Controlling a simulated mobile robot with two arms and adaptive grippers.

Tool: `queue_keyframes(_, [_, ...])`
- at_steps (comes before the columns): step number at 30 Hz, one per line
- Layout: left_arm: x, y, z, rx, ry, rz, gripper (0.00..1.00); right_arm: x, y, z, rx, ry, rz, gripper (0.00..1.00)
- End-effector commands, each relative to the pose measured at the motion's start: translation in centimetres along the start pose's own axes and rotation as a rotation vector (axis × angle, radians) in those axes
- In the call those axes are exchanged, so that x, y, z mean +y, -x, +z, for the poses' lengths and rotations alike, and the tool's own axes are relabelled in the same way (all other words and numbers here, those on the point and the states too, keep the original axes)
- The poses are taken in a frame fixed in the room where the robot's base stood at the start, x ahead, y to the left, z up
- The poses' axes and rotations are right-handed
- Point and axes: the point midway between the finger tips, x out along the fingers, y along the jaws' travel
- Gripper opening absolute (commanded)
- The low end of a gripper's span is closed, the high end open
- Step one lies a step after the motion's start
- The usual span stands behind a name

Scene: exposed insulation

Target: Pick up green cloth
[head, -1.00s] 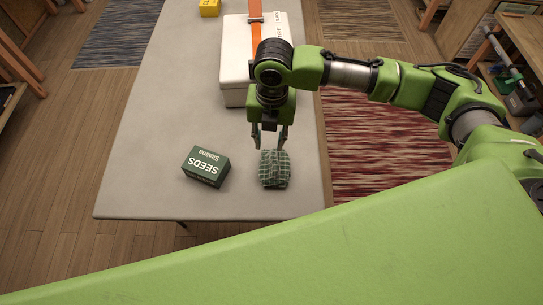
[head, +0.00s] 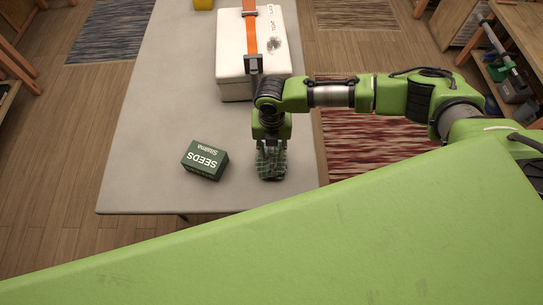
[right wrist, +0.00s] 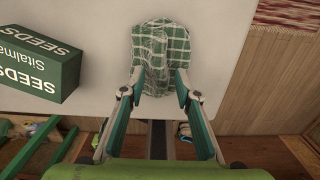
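The green checked cloth (head: 271,168) lies bunched near the front right edge of the grey table (head: 140,180). My right gripper (head: 271,149) points down over the cloth's far part, its fingers apart. In the right wrist view, the cloth (right wrist: 160,45) fills the space between and beyond the fingertips of my right gripper (right wrist: 158,74). One finger is at each side of the cloth; whether they touch it I cannot tell. The cloth still appears to rest on the table. My left gripper is not in view.
A dark green seeds box (head: 205,160) stands left of the cloth; it also shows in the right wrist view (right wrist: 38,62). A white case (head: 240,60) with an orange strap (head: 250,35) stands behind the gripper. A yellow object (head: 203,4) is farther back. The table's left part is clear.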

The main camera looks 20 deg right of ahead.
Motion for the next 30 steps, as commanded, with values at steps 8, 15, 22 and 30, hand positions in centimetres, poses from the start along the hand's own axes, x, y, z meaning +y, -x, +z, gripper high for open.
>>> queue_keyframes(8, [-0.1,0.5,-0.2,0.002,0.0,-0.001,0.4,0.0,-2.0,0.0,-0.001,0.0,0.0,0.3])
queue_keyframes(15, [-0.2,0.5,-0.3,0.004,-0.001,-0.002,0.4,0.0,-2.0,0.0,-0.001,0.0,0.0,0.07])
queue_keyframes(22, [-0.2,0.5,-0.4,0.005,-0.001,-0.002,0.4,0.0,-2.0,0.0,-0.001,0.0,0.0,0.0])
queue_keyframes(30, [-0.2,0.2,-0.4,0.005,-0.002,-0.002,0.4,0.1,-1.7,0.1,-0.001,0.0,0.001,0.0])
